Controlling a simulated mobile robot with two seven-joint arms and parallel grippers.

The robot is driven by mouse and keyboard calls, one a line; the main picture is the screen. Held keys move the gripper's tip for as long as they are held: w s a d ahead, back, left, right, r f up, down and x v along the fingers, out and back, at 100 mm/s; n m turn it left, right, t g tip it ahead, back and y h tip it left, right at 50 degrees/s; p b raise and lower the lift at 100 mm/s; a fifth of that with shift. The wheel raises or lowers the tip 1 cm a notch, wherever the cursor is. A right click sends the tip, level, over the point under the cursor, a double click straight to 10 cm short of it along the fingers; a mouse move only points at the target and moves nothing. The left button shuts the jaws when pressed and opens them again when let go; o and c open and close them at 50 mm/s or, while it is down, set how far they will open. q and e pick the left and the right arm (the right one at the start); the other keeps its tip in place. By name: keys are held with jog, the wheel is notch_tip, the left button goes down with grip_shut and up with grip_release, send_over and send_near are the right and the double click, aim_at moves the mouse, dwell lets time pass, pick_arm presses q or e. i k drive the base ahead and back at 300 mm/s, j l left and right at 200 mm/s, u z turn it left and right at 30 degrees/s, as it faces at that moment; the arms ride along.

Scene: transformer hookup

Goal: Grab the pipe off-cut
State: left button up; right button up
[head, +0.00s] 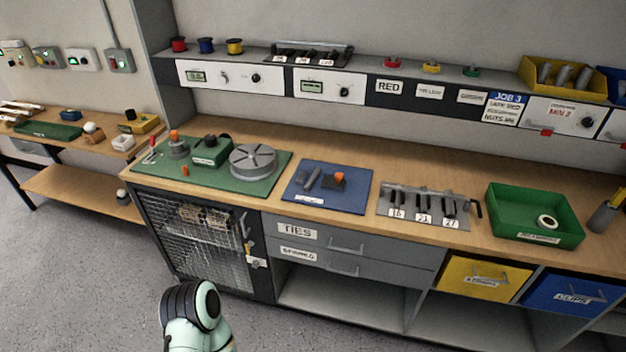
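I cannot tell for sure which thing is the pipe off-cut. A short white ring-shaped piece with a dark opening (547,222) lies in the green tray (505,215) at the right of the bench; it could be a pipe piece or a roll of tape. Several pale rods (22,108) lie on the side bench at the far left. Grey cylindrical pieces (563,76) sit in the yellow bin on the upper shelf. Part of one of my arms shows at the bottom, in front of the bench, but neither gripper is in view.
The wooden bench (420,162) carries a green mat (225,188) with a round grey disc, a blue mat (345,203) with small parts, and a rack of dark tools (425,204). A mesh-fronted cabinet (200,235) stands below left. Bare wood lies behind the mats.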

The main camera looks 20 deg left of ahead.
aim_at(313, 178)
jog(key=i+j, duration=0.1)
jog(key=i, duration=0.3)
jog(key=i+u, duration=0.1)
jog(key=u, duration=0.65)
jog(key=i+u, duration=0.15)
jog(key=u, duration=0.25)
